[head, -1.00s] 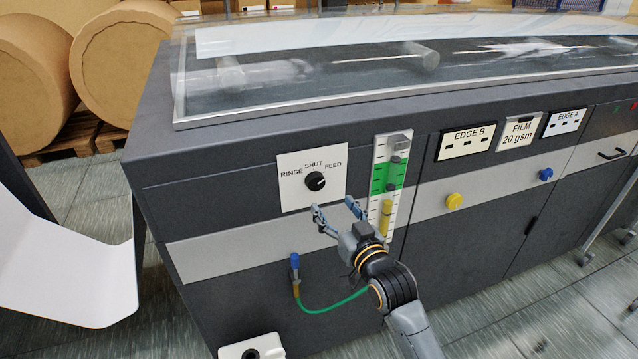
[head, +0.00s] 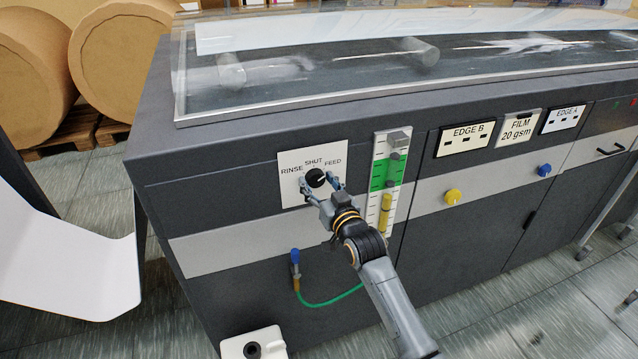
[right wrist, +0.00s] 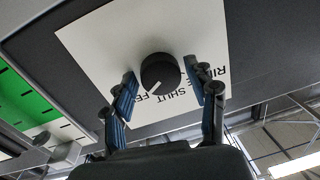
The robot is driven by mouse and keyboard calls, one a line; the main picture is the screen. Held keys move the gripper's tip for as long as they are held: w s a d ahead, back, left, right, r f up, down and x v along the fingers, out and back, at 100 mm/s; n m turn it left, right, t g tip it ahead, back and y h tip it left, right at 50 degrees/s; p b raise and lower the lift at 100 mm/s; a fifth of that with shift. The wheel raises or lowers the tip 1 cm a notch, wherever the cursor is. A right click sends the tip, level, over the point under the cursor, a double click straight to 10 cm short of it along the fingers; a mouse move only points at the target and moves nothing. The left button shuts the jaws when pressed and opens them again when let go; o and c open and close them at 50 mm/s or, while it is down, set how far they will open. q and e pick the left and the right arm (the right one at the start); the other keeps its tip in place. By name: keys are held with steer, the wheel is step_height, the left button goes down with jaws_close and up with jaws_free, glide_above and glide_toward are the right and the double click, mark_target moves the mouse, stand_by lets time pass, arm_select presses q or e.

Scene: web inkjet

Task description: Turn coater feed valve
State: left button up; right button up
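The coater feed valve is a round black knob (head: 315,177) on a white plate (head: 291,197) marked RINSE, SHUT and FEED, on the front of a dark grey machine. Its white pointer line points up and right, toward the FEED label. My right gripper (head: 319,183) is open, with its fingertips on either side of the knob. In the right wrist view the knob (right wrist: 160,72) sits between the two blue-padded fingers of the right gripper (right wrist: 163,85), with a visible gap on each side. My left gripper is not in view.
A green and white level gauge (head: 388,175) stands close right of the plate. A blue-topped fitting (head: 295,257) with a green hose (head: 333,300) is below. Yellow (head: 453,196) and blue (head: 544,170) knobs are farther right. A clear cover tops the machine.

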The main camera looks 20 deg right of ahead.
steer(key=c, duration=0.7)
steer(key=shift+r+n+p, duration=0.1)
steer(key=shift+n+p, duration=0.55)
steer(key=shift+n, duration=0.45)
steer(key=n+p, duration=0.1)
steer(key=n, duration=0.2)
steer(key=n+p, duration=0.1)
steer(key=n, duration=0.2)
steer(key=shift+g, duration=0.3)
steer(key=shift+n+h+p, duration=0.3)
steer(key=shift+n, duration=1.2)
